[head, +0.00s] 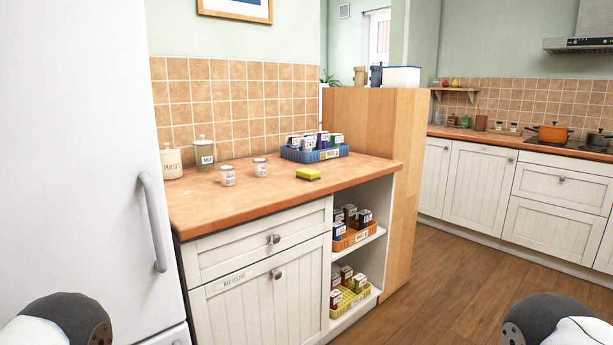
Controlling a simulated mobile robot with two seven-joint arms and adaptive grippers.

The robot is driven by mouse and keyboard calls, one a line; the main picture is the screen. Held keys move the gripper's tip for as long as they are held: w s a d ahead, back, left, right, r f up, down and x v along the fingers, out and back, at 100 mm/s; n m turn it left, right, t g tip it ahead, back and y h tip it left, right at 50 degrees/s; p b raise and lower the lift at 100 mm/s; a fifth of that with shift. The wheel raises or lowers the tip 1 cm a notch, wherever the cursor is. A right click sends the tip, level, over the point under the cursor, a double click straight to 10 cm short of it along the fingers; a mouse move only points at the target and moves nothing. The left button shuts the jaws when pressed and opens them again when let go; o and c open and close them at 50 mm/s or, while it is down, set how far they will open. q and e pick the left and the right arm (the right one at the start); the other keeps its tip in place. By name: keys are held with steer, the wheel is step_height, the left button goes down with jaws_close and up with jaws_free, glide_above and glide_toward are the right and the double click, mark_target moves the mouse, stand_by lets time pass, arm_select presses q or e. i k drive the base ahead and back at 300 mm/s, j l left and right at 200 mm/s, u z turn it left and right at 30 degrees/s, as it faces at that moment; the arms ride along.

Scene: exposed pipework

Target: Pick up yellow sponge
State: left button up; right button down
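The yellow sponge (308,174) lies flat on the wooden countertop (240,204), with a green layer on it. It sits in front of a blue basket and to the right of two small jars. Nothing touches it. Parts of my two arms show at the bottom left and bottom right corners, both low and well apart from the sponge. Neither gripper's fingers are in view.
On the counter stand two small jars (228,175), a green canister (204,155), a pulses canister (171,162) and a blue basket (315,154) of boxes. A white fridge (80,150) stands left. A wooden partition (408,180) rises right. Wooden floor (450,300) is clear.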

mark_target(310, 175)
steer(key=i+l+u, duration=0.4)
steer(key=l, duration=0.25)
steer(key=i+l+u, duration=0.4)
steer(key=l, duration=0.45)
steer(key=i, duration=0.1)
